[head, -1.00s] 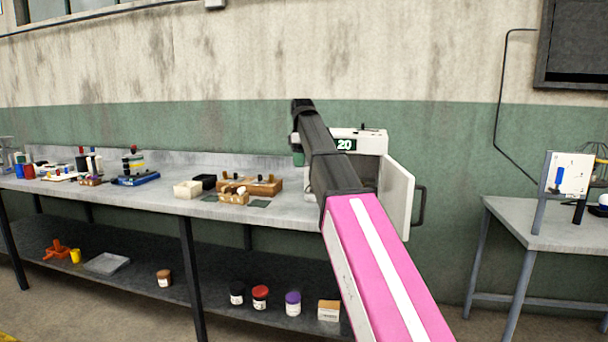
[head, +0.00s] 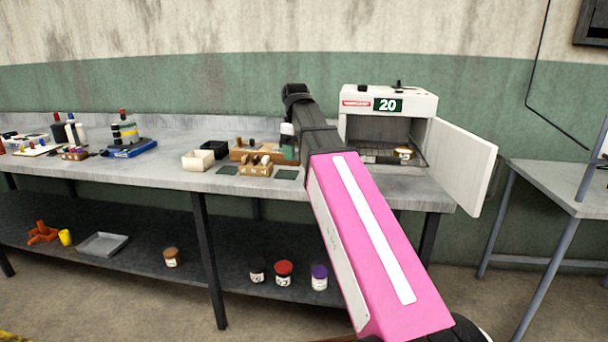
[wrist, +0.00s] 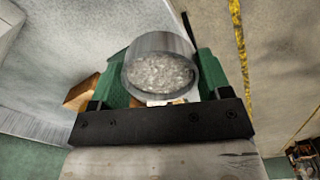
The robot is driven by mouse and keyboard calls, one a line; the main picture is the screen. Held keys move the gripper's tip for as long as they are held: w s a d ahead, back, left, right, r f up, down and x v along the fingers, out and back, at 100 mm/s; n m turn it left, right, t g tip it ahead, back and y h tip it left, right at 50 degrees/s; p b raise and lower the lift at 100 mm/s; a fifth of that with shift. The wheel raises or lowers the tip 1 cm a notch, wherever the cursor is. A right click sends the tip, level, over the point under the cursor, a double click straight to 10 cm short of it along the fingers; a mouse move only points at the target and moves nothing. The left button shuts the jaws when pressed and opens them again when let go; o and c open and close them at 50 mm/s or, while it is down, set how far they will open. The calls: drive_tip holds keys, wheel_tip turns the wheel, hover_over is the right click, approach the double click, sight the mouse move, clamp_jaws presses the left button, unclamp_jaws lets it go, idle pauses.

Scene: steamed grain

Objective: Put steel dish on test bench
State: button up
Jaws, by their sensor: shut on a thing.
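The steel dish (wrist: 160,42) is a round metal cup with pale grain in it, in the wrist view. My gripper (wrist: 162,78) has green fingers on either side of the dish and is shut on it. In the head view a small green and white part of my gripper (head: 289,148) shows beside my arm, over the long grey bench (head: 150,178); the dish is hidden there. I cannot tell how high the dish is above the bench. Nothing marks which bench is the test bench.
A white oven (head: 420,104) with its door (head: 462,165) swung open stands at the bench's right end, a small jar (head: 403,154) inside. Wooden blocks, a white tray (head: 198,160) and a black tray sit mid-bench. A separate grey table (head: 550,185) stands at right.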

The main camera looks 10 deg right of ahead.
drive_tip(key=w+d+f, duration=0.4)
drive_tip(key=w+d, duration=0.1)
drive_tip(key=w+d+f, duration=0.3)
drive_tip(key=shift+d+f, duration=0.1)
drive_tip(key=shift+f, duration=1.9)
drive_tip(key=shift+f, duration=0.2)
drive_tip(key=o, duration=0.9)
drive_tip(key=shift+o, duration=0.2)
drive_tip(key=shift+r, duration=0.15)
wheel_tip(320, 180, up, 12)
